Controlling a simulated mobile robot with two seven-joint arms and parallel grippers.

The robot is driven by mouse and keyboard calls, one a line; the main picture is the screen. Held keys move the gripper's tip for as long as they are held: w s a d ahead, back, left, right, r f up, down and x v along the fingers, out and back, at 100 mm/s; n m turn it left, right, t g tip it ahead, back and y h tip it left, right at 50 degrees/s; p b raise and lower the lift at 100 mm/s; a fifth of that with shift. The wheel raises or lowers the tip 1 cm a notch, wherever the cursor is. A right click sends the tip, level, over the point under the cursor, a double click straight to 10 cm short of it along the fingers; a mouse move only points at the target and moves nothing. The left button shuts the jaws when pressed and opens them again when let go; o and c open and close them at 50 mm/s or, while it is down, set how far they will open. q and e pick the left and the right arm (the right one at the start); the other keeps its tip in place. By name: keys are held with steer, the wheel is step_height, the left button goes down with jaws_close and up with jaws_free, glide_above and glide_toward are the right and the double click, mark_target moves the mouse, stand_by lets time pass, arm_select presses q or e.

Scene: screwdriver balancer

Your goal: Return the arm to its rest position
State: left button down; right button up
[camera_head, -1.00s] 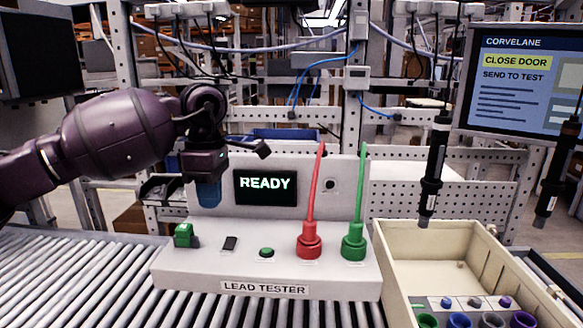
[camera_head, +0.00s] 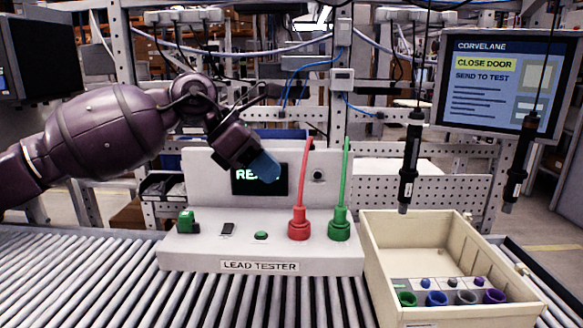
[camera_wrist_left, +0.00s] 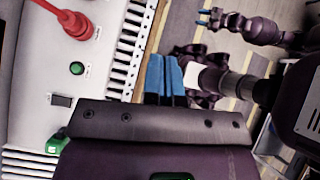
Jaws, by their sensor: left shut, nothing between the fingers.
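My left gripper (camera_head: 265,167) is shut and empty, its blue fingers together. It is held in the air in front of the lead tester's display (camera_head: 247,189), pointing down and to the right, and covers part of the lit word there. In the left wrist view the same shut blue fingers (camera_wrist_left: 166,76) stand clear of the tester's panel (camera_wrist_left: 30,95). A purple arm with small blue fingertips (camera_wrist_left: 203,18), apparently my right gripper, shows far off in that view. It is too small to tell whether it is open.
The lead tester (camera_head: 190,258) carries a red plug (camera_head: 299,226) and a green plug (camera_head: 340,226) with upright leads. A cream open box (camera_head: 380,262) with coloured cups stands to its right. Two black screwdrivers (camera_head: 409,160) hang above the box. Rollers (camera_head: 90,285) lie in front.

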arm_select(q)
steer(key=s+d+r+n+h, duration=0.2)
steer(key=d+r+n+h, duration=0.35)
steer(key=n+h, duration=0.4)
steer(key=w+a+f+n+t+y, duration=0.2)
steer(key=a+f+n+t+y, duration=0.5)
steer(key=f+n, duration=0.75)
steer(key=w+a+f+n+t+y, duration=0.2)
steer(key=a+f+n+t+y, duration=0.2)
steer(key=a+f+n+t, duration=1)
steer(key=s+a+f+n+g+y, duration=0.2)
steer(key=s+f+n+g, duration=0.1)
steer(key=s+f, duration=0.6)
steer(key=s+a+f+n+g+y, duration=0.3)
steer(key=s+f+n, duration=0.2)
steer(key=s+f, duration=0.4)
steer(key=s+a+f+n+g+y, duration=0.2)
steer(key=s+f+n, duration=0.3)
steer(key=s+f, duration=0.4)
steer(key=shift+s+a+f+g, duration=0.2)
steer(key=shift+s+a+g, duration=0.25)
steer(key=shift+g, duration=0.25)
arm_select(e)
steer(key=shift+s+f, duration=0.1)
steer(key=shift+f, duration=0.05)
